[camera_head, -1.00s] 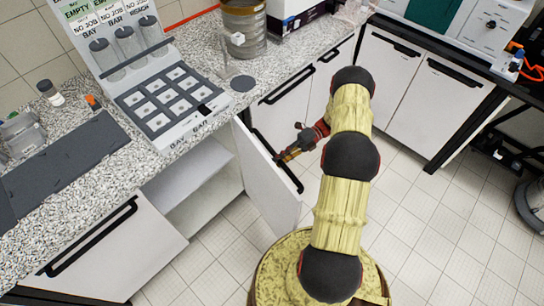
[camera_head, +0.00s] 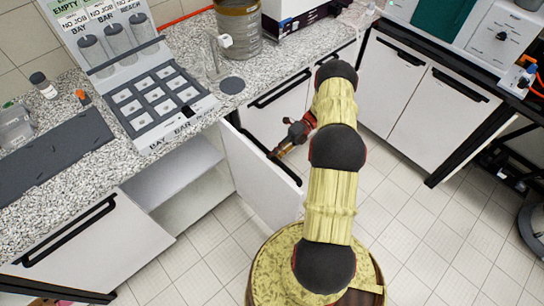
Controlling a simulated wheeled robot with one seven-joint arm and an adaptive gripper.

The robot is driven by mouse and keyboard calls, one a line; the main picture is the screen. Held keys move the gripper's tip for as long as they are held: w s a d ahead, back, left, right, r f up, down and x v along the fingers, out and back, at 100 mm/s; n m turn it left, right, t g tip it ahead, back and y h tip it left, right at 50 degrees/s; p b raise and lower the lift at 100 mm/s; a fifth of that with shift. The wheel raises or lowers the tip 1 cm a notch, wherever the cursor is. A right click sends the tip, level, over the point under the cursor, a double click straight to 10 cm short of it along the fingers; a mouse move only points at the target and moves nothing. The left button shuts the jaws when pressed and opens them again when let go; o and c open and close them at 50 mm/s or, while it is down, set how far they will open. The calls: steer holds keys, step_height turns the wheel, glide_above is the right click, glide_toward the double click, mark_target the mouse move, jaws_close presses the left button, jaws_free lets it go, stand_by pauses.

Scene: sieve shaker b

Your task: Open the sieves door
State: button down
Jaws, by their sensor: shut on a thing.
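A white cabinet door (camera_head: 255,185) under the granite counter stands swung out from its cabinet, with its black bar handle along the top edge. An empty white shelf (camera_head: 180,165) shows in the open cabinet to its left. My gripper (camera_head: 277,154) is at the door's handle, shut on it near the middle. The fingertips are small and partly merge with the handle. My yellow-sleeved arm comes from the bottom and hides part of the floor and of the cabinets behind.
A closed door (camera_head: 85,245) is at lower left. A closed door (camera_head: 275,110) lies behind my gripper. A bay rack (camera_head: 150,115), a dark mat (camera_head: 50,155) and a metal sieve stack (camera_head: 238,30) stand on the counter. Tiled floor (camera_head: 420,225) is clear at right.

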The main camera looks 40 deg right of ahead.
steer(key=shift+f, duration=0.1)
steer(key=c, duration=1.8)
jaws_free()
steer(key=shift+o, duration=0.3)
steer(key=d+r, duration=0.2)
steer(key=d, duration=0.9)
steer(key=shift+w+d+r, duration=0.2)
steer(key=shift+w+d, duration=0.05)
steer(key=shift+d, duration=0.15)
